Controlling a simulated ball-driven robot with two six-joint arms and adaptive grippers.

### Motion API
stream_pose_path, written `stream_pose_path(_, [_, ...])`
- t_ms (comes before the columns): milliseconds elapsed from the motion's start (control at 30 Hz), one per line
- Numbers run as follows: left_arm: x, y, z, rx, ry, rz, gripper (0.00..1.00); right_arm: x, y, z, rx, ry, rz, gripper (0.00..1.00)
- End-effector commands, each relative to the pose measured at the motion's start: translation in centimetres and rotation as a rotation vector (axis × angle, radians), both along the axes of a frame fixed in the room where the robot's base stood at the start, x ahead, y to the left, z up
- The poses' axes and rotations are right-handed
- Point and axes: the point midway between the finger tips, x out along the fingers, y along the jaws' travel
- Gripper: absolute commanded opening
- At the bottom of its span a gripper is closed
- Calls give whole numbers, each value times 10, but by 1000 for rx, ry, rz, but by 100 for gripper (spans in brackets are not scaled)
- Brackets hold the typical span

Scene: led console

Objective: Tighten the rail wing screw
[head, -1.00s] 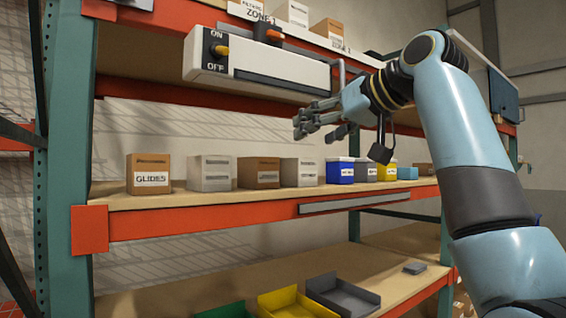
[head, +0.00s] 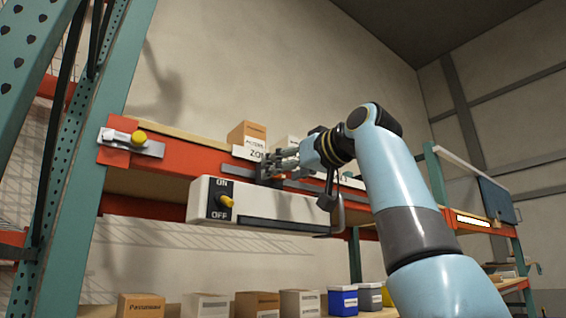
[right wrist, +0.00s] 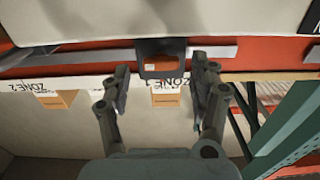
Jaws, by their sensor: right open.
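The white console (head: 248,206) with an ON/OFF switch hangs below the orange beam's grey rail (head: 315,187). A dark bracket (right wrist: 160,52) with a small orange face joins it to the rail. No wing shape can be made out on it. My left gripper is not in view.
Boxes (head: 247,133) with zone labels stand on the shelf above the rail. A lower shelf holds a row of cartons and a blue bin (head: 343,301). A green upright (head: 85,180) stands at the left.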

Motion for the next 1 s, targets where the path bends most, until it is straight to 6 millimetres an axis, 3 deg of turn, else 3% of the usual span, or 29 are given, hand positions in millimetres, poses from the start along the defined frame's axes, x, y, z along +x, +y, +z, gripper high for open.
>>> stream_pose_path(367, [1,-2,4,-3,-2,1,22,7,5,-1,-1,1,0,62])
stream_pose_path(800, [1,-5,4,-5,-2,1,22,7,5,-1,0,0,0,7])
stream_pose_path(1000, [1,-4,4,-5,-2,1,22,7,5,-1,11,8,0,6])
